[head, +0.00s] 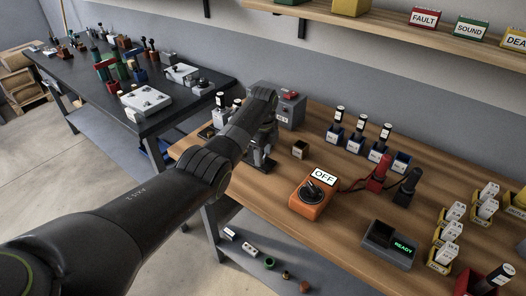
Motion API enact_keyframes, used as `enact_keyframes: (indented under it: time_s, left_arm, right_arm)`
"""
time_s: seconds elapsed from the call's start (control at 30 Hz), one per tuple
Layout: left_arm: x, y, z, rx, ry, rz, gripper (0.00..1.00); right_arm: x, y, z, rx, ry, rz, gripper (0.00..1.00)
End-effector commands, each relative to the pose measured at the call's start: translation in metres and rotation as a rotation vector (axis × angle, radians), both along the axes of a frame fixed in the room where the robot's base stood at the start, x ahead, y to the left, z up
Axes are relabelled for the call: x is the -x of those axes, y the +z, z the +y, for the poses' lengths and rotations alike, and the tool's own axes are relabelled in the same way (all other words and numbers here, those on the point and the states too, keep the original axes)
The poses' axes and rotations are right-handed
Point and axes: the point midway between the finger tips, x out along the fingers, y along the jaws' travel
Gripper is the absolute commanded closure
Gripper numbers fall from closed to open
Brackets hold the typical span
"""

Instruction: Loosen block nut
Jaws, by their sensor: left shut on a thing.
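My left arm crosses the picture from the lower left to the left end of the wooden bench. My left gripper (264,150) is down at a grey machine (291,110) with a red part on top. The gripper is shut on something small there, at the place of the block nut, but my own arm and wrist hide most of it. The nut itself cannot be made out clearly. My right gripper is not in view.
On the wooden bench (330,240) stand an orange box (313,194) with an OFF sign, a dark READY device (389,244), a small brass-coloured block (300,149) and several labelled vials in blue holders (356,142). A dark bench (190,115) with tools stands at the left.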

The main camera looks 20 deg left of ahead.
Motion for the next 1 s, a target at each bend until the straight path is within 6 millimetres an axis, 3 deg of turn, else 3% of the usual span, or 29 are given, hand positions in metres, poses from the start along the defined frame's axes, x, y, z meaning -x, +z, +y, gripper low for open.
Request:
enact_keyframes:
  time_s: [0.4, 1.0]
  left_arm:
    - [-0.001, 0.004, 0.000, -0.001, 0.374, -0.001, 0.79]
    - [-0.001, 0.003, 0.001, -0.001, 0.943, -0.004, 0.79]
  right_arm:
    - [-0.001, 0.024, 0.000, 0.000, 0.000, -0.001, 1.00]
    - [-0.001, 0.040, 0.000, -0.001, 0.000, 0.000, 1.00]
